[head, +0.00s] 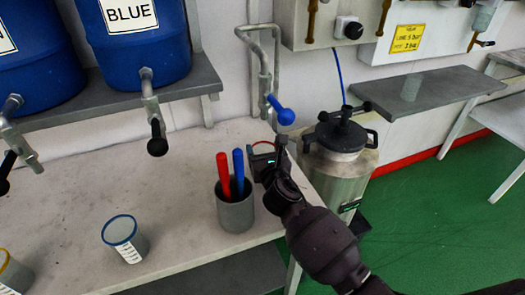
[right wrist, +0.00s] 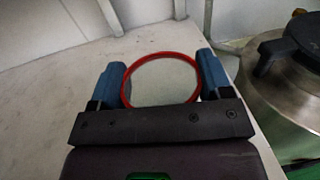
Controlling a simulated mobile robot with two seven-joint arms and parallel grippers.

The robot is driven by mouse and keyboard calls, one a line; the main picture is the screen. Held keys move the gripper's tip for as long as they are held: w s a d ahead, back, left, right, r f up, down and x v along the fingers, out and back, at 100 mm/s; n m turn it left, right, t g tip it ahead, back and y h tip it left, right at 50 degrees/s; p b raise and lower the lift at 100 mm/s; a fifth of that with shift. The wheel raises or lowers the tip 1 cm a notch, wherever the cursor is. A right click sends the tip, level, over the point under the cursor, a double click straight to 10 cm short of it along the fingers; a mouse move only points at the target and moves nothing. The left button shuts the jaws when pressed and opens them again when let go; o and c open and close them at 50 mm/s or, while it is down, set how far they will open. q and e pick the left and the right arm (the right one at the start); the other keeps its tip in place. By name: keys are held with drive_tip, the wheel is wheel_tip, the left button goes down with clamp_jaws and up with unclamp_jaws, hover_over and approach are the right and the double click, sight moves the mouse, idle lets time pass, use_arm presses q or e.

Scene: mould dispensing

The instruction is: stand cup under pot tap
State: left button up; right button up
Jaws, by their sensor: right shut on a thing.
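My right gripper (head: 264,162) is shut on a red-rimmed cup (right wrist: 162,82). In the right wrist view the round rim sits between the two blue fingers (right wrist: 161,88). In the head view only a bit of the red rim (head: 263,143) shows behind the gripper; the rest of the cup is hidden. The steel pot (head: 343,165) stands right of the gripper, with a black lid and clamp. I cannot make out a tap on the pot itself. A pipe tap with a blue handle (head: 281,110) hangs on the wall just above the gripper. My left gripper is not in view.
A grey holder (head: 235,208) with a red and a blue stick stands close left of my right gripper. A blue-rimmed cup (head: 124,238) and a yellow-rimmed cup (head: 12,272) stand on the table (head: 180,195). Blue drums (head: 135,45) with taps sit on a shelf behind.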

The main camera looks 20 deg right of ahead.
drive_tip(key=shift+r, duration=0.1)
drive_tip(key=o, duration=1)
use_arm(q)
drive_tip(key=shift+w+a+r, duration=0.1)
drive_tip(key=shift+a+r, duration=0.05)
use_arm(e)
drive_tip(key=shift+o, duration=0.5)
drive_tip(key=shift+r, duration=0.1)
drive_tip(key=s, duration=0.2)
drive_tip(key=s+p, duration=0.1)
drive_tip(key=s, duration=0.2)
drive_tip(key=shift+s+a, duration=0.25)
drive_tip(key=shift+s, duration=0.15)
drive_tip(key=shift+s+a+p, duration=0.1)
drive_tip(key=shift+s+p, duration=0.2)
drive_tip(key=shift+s, duration=0.5)
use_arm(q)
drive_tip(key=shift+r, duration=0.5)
